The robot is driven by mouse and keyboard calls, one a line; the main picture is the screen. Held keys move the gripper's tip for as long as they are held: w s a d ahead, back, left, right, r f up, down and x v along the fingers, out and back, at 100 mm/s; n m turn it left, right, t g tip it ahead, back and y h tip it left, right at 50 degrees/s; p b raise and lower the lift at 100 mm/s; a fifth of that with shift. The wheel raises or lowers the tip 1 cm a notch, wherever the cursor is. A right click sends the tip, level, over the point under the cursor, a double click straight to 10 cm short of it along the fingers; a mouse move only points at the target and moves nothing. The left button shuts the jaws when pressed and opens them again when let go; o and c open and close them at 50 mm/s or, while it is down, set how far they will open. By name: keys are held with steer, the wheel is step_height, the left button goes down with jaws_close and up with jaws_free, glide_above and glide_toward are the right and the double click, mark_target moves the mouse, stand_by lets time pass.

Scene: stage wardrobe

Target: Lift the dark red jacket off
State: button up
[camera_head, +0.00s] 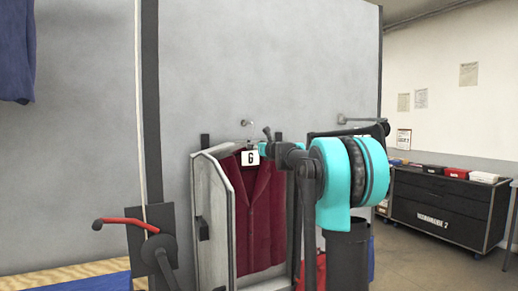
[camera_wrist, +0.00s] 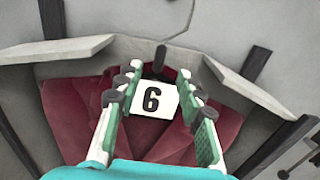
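The dark red jacket (camera_head: 258,228) hangs upright against the grey wall, between pale side panels (camera_head: 214,215). A white tag (camera_head: 250,158) with a black 6 is at its collar. My gripper (camera_head: 262,147) is at collar height, close to the tag; my arm hides part of the jacket's right side. In the wrist view, the fingers of my gripper (camera_wrist: 158,72) are apart, one on each side of the tag (camera_wrist: 154,99). The jacket (camera_wrist: 75,110) spreads out below and beyond them. Whether a finger touches the hanger or cloth I cannot tell.
A small wall hook (camera_head: 247,122) sits above the jacket. The pale panels (camera_wrist: 68,48) flank the collar closely. A red-handled lever (camera_head: 130,221) stands at left, blue cloth (camera_head: 17,50) hangs upper left. A black chest (camera_head: 440,205) stands at the far right.

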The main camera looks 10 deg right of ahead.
mark_target(249, 142)
steer(key=shift+x, duration=3.8)
steer(key=shift+f, duration=0.1)
jaws_close()
steer(key=shift+r, duration=0.3)
steer(key=shift+r, duration=0.25)
steer(key=v, duration=0.9)
